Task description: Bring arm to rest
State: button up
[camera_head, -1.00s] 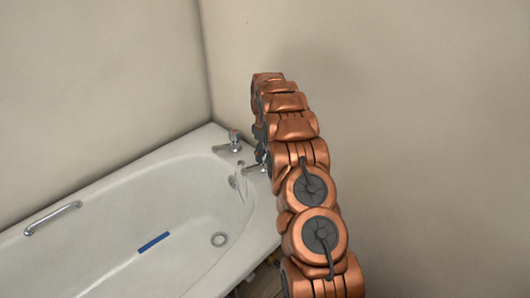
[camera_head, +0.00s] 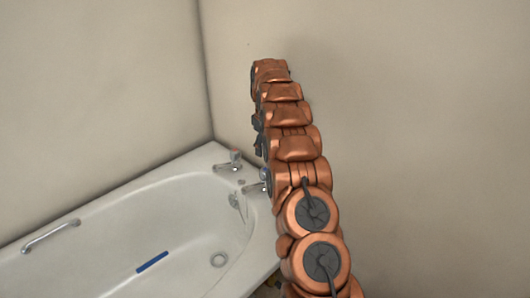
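My copper-coloured arm rises from the bottom right of the head view, beside the tap end of the bath, and curves up and away. Dark parts, which look like my gripper (camera_head: 258,134), peek out at the left side of the arm's upper part. The arm links hide most of it, so I cannot tell whether it is open or shut. I see nothing held in it.
A white bathtub (camera_head: 110,218) fills the lower left. One tap (camera_head: 232,162) stands on its rim, and another (camera_head: 255,188) sits close to my arm. A grab handle (camera_head: 50,237) and a blue strip (camera_head: 152,262) are on the tub. Plain walls stand behind.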

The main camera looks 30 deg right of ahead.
dwell(0.8)
jog(key=s+a+r+m+g, duration=0.1)
jog(key=s+a+r, duration=0.4)
jog(key=s+a, duration=0.5)
jog(key=s+a+r+m+g, duration=0.1)
jog(key=s+a+r, duration=0.4)
jog(key=s+a, duration=0.45)
jog(key=s+a+f+m, duration=0.1)
jog(key=s+a, duration=0.2)
jog(key=s, duration=0.7)
jog(key=s+a+f+m+g, duration=0.1)
jog(key=s+a+f, duration=0.1)
jog(key=s, duration=0.8)
jog(key=s+a+f+m, duration=0.1)
jog(key=s+a, duration=0.2)
jog(key=s, duration=0.6)
notch_tip(320, 180, up, 17)
jog(key=t+p, duration=0.1)
jog(key=p, duration=1.4)
jog(key=shift+w+a+p, duration=0.15)
jog(key=shift+p, duration=0.15)
jog(key=shift+f, duration=0.1)
jog(key=shift+c, duration=0.4)
